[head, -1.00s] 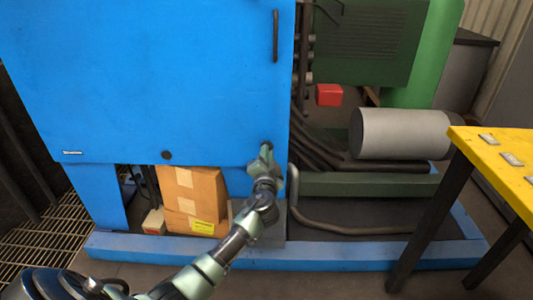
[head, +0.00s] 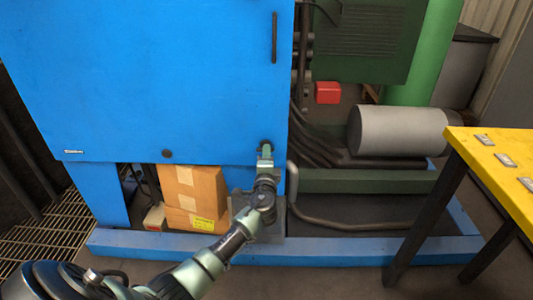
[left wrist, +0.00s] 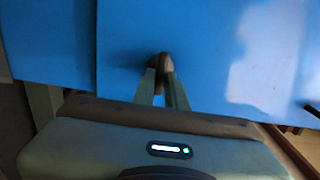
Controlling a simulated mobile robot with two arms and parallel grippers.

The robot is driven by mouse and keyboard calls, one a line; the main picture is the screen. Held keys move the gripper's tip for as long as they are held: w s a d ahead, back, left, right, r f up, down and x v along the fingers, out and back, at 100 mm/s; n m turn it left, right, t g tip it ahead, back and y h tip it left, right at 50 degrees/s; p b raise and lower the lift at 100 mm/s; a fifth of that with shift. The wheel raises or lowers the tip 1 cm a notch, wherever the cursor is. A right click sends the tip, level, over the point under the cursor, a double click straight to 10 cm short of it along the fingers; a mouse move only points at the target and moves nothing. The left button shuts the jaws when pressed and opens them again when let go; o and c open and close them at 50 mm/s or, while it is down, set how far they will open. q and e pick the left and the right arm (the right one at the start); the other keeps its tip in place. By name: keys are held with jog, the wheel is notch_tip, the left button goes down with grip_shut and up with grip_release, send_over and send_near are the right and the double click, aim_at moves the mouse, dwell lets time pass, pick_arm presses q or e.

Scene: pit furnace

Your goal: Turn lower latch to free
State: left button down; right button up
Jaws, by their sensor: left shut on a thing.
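The lower latch (left wrist: 164,63) is a small dark knob near the bottom right corner of the blue door panel (head: 150,80). My left gripper (head: 266,147) reaches up to it from below in the head view. In the left wrist view the two green fingers (left wrist: 161,84) are shut on the latch, one on each side. The fingers hide much of the latch in the head view, so its exact angle is hard to tell. My right gripper is not in view.
A blue base rail (head: 330,253) runs along the floor. A yellow table (head: 505,180) stands at the right.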

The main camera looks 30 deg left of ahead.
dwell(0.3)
pick_arm(q)
jog(key=c, duration=1.4)
grip_release()
jog(key=shift+c, duration=0.2)
